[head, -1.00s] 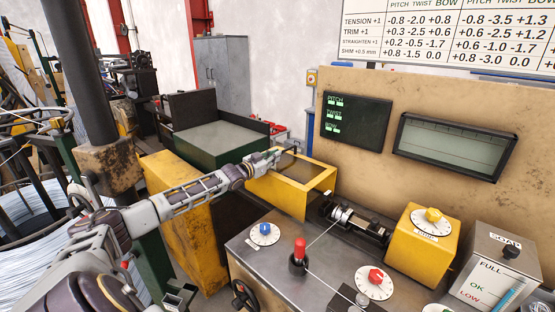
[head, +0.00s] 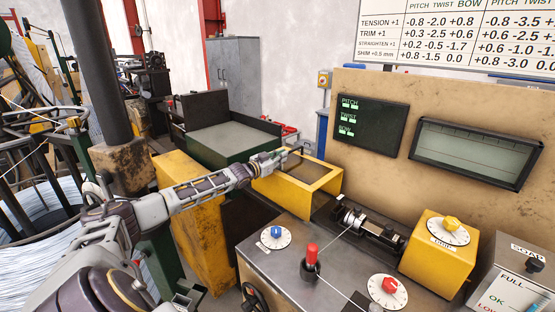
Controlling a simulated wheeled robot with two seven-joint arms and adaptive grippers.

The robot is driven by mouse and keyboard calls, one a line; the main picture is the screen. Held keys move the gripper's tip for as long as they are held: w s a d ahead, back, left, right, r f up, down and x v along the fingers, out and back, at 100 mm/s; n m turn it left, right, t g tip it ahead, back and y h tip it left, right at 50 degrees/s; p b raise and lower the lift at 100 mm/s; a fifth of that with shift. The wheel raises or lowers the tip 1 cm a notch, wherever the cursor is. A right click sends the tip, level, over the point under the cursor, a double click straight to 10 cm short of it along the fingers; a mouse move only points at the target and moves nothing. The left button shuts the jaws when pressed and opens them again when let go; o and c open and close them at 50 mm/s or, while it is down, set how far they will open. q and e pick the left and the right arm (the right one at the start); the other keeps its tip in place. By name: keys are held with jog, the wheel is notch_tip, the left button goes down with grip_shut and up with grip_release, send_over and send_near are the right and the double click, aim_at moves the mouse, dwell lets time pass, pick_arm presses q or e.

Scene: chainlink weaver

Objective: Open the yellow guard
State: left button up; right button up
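The yellow guard (head: 295,193) is a box-like frame with a dark panel or opening in its top, at the back left of the metal bench, behind the spindle. My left arm reaches in from the left. My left gripper (head: 282,157) is at the far left top edge of the guard, touching it or very close. Its fingers are small and partly merge with the guard's edge, so I cannot tell whether they are open or shut. My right gripper is not in view.
The bench (head: 290,268) carries a blue-knob dial (head: 275,236), a red-topped post (head: 312,262) with a wire, a spindle (head: 365,222), a red-knob dial (head: 388,290) and a yellow dial box (head: 438,250). A dark post (head: 100,70) stands left, near my arm.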

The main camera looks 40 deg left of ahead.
pick_arm(q)
jog(key=shift+o, duration=0.7)
jog(key=shift+s+d+f, duration=0.15)
jog(key=shift+s+f, duration=0.05)
jog(key=shift+s+a+r, duration=0.1)
jog(key=shift+s+a, duration=0.15)
jog(key=shift+s, duration=0.85)
jog(key=shift+s, duration=0.1)
jog(key=shift+s+a, duration=0.1)
jog(key=shift+s, duration=0.75)
jog(key=shift+s, duration=0.1)
jog(key=shift+s, duration=0.75)
jog(key=shift+s, duration=0.15)
